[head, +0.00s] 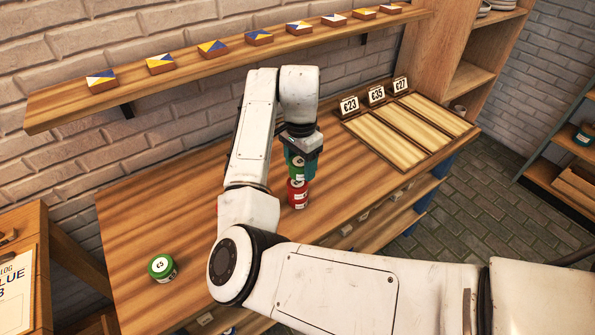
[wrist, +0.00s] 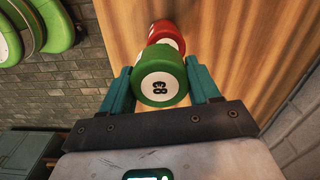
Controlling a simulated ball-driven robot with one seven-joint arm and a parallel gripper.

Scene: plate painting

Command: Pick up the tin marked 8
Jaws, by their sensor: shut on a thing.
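The green tin marked 8 (wrist: 160,85) has a white lid and sits between the two teal fingers of my gripper (wrist: 160,70) in the wrist view. My gripper is shut on it. In the head view my gripper (head: 301,152) points down, and the green tin (head: 297,167) shows partly below the fingers. I cannot tell whether the green tin touches the top red one. A red tin (wrist: 165,36) also shows beyond the green one in the wrist view.
Another green tin (head: 161,268), apparently marked 5, stands at the table's front left. A wooden tray (head: 415,150) with price cards (head: 376,94) lies at the right. A wall shelf (head: 185,87) with painted blocks runs above.

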